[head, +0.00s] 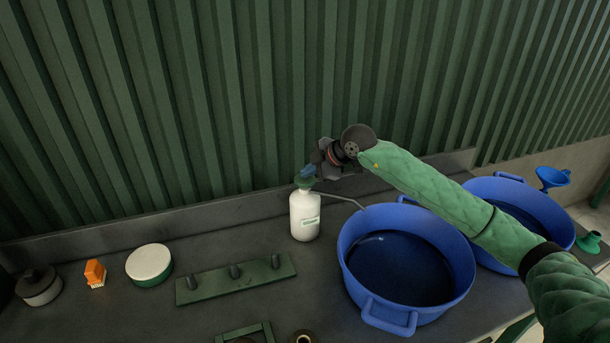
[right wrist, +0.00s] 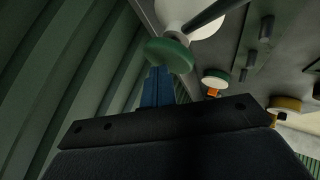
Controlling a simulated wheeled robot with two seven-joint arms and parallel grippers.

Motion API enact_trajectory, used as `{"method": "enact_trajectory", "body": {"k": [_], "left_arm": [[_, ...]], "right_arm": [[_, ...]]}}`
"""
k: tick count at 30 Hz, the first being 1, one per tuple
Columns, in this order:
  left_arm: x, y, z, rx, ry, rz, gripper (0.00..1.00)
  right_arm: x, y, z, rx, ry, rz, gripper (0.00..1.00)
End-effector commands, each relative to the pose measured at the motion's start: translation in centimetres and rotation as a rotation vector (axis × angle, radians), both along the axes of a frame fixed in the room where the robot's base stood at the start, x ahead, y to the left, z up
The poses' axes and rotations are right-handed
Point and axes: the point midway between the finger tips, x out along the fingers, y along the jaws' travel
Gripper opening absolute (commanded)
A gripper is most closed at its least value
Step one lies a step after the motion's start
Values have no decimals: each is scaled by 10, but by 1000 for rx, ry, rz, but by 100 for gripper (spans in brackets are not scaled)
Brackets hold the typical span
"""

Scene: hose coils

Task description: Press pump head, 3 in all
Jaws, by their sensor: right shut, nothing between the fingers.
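A white pump bottle (head: 305,217) with a green pump head (head: 303,182) stands upright on the dark counter. A thin grey spout (head: 342,197) reaches right from it, toward a blue basin. My right gripper (head: 308,172) is over the pump head, its blue fingers shut and empty. In the right wrist view the fingertips (right wrist: 157,72) meet the edge of the round green pump head (right wrist: 169,55); I cannot tell whether they touch it or how far it is pressed. The white bottle (right wrist: 188,14) shows behind it. My left gripper is not in view.
Blue basins (head: 462,265) (head: 565,232) stand right of the bottle, under my right arm. A green peg rack (head: 235,281), a white round tub (head: 149,263), an orange brush (head: 95,273) and a grey lidded pot (head: 38,286) lie to the left. A corrugated green wall (head: 230,100) rises behind.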

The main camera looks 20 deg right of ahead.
Motion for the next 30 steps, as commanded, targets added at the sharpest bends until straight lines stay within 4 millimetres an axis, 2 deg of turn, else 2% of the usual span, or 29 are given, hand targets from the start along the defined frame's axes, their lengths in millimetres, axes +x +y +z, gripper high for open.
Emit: {"method": "enact_trajectory", "body": {"k": [15, 30], "left_arm": [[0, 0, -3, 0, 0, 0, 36], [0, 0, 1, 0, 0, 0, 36]], "right_arm": [[0, 0, -7, 0, 2, -1, 0], [0, 0, 2, 0, 1, 1, 0]]}}
